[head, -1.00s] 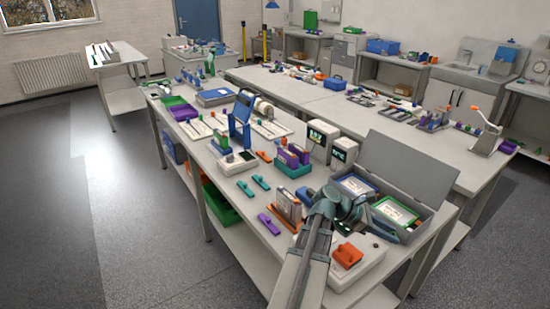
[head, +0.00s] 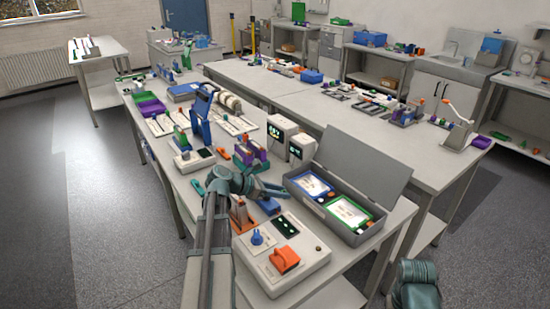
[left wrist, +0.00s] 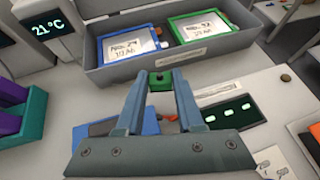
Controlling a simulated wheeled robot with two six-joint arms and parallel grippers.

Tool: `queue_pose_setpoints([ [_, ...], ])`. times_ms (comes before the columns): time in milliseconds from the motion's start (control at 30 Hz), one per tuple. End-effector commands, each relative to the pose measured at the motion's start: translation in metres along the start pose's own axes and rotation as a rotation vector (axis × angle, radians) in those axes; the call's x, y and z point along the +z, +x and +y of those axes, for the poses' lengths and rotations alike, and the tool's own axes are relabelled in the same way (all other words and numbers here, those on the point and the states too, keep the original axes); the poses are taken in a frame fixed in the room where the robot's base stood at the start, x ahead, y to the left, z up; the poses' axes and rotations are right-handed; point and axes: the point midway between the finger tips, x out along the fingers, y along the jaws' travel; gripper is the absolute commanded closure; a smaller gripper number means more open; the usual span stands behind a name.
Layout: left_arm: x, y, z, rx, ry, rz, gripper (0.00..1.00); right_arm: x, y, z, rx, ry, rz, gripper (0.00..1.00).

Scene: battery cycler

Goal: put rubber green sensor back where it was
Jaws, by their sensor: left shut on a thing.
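My left gripper (head: 286,191) is above the table, at the front left of the open grey case (head: 352,237). In the left wrist view its two fingers (left wrist: 160,84) are shut on a small green block with a dark round spot, the green sensor (left wrist: 160,82). The sensor is held up at the fingertips, in front of the case wall in that picture. In the head view it is too small to make out. My right gripper is not in view; part of my right arm shows at the bottom right.
The case holds a blue-framed pack (head: 313,187) and a green-framed pack (head: 350,212); its lid stands open. A white panel (head: 310,262) with an orange switch (head: 284,260) and blue knob (head: 257,237) lies in front. A blue block (head: 268,205) sits below the gripper. White display units (head: 281,133) stand behind.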

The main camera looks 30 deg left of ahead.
Motion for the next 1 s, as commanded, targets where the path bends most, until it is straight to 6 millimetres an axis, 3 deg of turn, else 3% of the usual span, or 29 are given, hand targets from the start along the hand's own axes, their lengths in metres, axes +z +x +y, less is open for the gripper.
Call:
queue_pose_setpoints([
  [33,0.004,0.012,0.035,0.022,-0.011,0.002,1.00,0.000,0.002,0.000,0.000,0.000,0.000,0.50],
  [100,0.009,0.023,0.069,0.057,-0.031,0.003,1.00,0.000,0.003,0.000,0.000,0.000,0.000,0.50],
  [300,0.023,0.051,0.148,0.144,-0.078,0.000,1.00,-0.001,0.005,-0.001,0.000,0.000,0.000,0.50],
  [400,0.028,0.061,0.174,0.174,-0.095,-0.003,1.00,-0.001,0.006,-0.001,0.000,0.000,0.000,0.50],
  [600,0.033,0.069,0.197,0.205,-0.111,-0.007,1.00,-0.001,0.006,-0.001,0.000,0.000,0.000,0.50],
  [1000,0.026,0.073,0.198,0.208,-0.112,-0.007,1.00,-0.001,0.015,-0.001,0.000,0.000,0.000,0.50],
])
